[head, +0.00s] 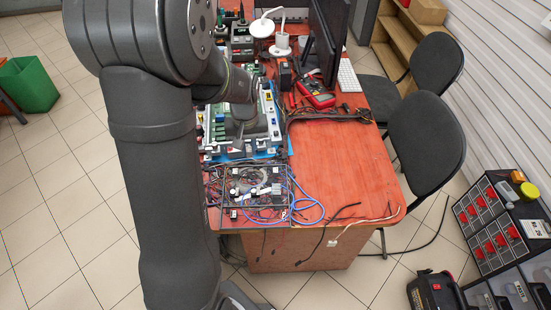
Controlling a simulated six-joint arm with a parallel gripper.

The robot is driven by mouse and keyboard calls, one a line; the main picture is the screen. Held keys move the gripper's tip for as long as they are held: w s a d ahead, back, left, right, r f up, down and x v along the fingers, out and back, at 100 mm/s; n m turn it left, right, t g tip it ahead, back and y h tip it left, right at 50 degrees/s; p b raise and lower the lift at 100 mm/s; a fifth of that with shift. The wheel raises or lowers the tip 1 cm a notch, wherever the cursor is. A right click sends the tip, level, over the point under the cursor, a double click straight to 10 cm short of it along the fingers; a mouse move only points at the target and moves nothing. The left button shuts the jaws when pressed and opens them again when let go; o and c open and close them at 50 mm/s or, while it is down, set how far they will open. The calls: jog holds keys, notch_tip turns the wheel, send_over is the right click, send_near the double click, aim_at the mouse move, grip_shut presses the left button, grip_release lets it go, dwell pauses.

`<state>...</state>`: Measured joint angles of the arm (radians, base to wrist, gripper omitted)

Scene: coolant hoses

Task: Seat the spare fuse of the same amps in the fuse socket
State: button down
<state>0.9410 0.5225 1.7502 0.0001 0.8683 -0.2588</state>
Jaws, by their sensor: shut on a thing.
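My arm reaches down over the table from the left, and my gripper (243,130) is low over the white equipment board (208,142) on the table's left side. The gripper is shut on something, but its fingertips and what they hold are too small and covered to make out. I cannot pick out the fuse socket or any spare fuse at this size. Small green, blue and yellow parts sit along the board's edges. The board lies on a blue base (284,148).
A wire-covered frame (255,190) and loose blue cables (308,210) lie in front of the board. A red multimeter (317,94), monitor (328,40) and white keyboard (348,77) stand behind. The red table (350,170) is mostly clear at right.

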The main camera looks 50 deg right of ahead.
jog(key=w+a+r+n, duration=0.2)
jog(key=w+a, duration=1.2)
jog(key=w+a+r+n, duration=0.1)
jog(key=w+a+r, duration=0.1)
jog(key=w+a, duration=1.2)
jog(key=s+d+f+m, duration=0.1)
jog(key=d+f, duration=0.3)
jog(key=d, duration=1.3)
jog(key=s+d+f, duration=0.1)
jog(key=s+d, duration=0.2)
jog(key=d, duration=0.3)
jog(key=s+d+f+m, duration=0.1)
jog(key=s+d+f, duration=0.1)
jog(key=s+d, duration=0.2)
jog(key=s+d+f+m, duration=0.1)
jog(key=s+d+f, duration=0.1)
jog(key=d, duration=0.6)
jog(key=shift+s+d, duration=0.35)
jog(key=shift+s, duration=0.45)
jog(key=shift+f, duration=2.25)
jog(key=shift+s+f, duration=0.1)
jog(key=shift+f, duration=0.65)
jog(key=c, duration=1.1)
grip_release()
